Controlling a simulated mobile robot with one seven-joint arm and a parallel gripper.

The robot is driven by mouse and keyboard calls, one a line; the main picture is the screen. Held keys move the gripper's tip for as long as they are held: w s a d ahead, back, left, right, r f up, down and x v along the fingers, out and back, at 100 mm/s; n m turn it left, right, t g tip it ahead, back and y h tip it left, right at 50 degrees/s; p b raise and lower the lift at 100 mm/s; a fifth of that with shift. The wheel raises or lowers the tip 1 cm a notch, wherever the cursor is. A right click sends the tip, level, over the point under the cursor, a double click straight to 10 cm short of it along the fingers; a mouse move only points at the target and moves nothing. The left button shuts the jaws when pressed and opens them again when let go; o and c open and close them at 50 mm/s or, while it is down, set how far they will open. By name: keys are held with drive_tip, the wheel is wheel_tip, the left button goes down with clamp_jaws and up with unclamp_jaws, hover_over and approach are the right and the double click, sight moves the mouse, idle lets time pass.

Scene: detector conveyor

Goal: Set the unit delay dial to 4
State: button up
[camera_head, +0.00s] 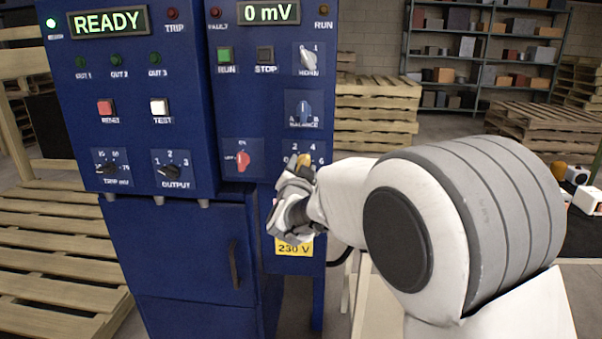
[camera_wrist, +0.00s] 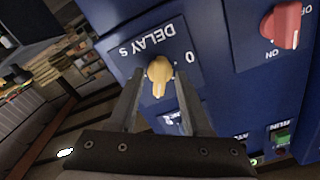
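The unit delay dial is a tan-yellow knob (camera_wrist: 160,72) on a blue plate marked "DELAY s", upside down in the wrist view. Its narrow grip points toward the picture's bottom, which is the panel's upper side. The 0 mark shows to its right; the exact number it points at is unclear, as the fingers cover part of the scale. In the head view the yellow knob (camera_head: 305,160) shows just above my gripper (camera_head: 291,183), with 2, 4 and 6 around it. In the wrist view my gripper (camera_wrist: 160,84) is open, its fingertips on either side of the knob with small gaps.
The red knob (camera_head: 243,159) sits left of the delay dial, and the blue balance knob (camera_head: 303,112) is above it. A yellow "230 V" label (camera_head: 294,249) is below. RUN (camera_head: 225,55) and STOP (camera_head: 265,55) buttons are higher up. Pallets (camera_head: 375,110) stand behind.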

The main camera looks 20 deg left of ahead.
drive_tip(key=p+v, duration=0.2)
drive_tip(key=v, duration=1.5)
drive_tip(key=shift+s+d, duration=0.15)
drive_tip(key=shift+r, duration=0.1)
drive_tip(key=s+d+r+n+g+y, duration=0.1)
drive_tip(key=d+r+n+g, duration=0.15)
drive_tip(key=d+g, duration=0.7)
drive_tip(key=s+d+f+g+h, duration=0.1)
drive_tip(key=s+d+f+h, duration=0.15)
drive_tip(key=s+d, duration=0.8)
drive_tip(key=s+d+f+g+h, duration=0.1)
drive_tip(key=s+d+f+h, duration=0.15)
drive_tip(key=s+d, duration=0.75)
drive_tip(key=w+d+r+p, duration=0.2)
drive_tip(key=d+r+p, duration=0.1)
drive_tip(key=r+p, duration=1.6)
drive_tip(key=shift+w+n+p, duration=0.25)
drive_tip(key=shift+n+p, duration=0.2)
drive_tip(key=shift+p, duration=0.3)
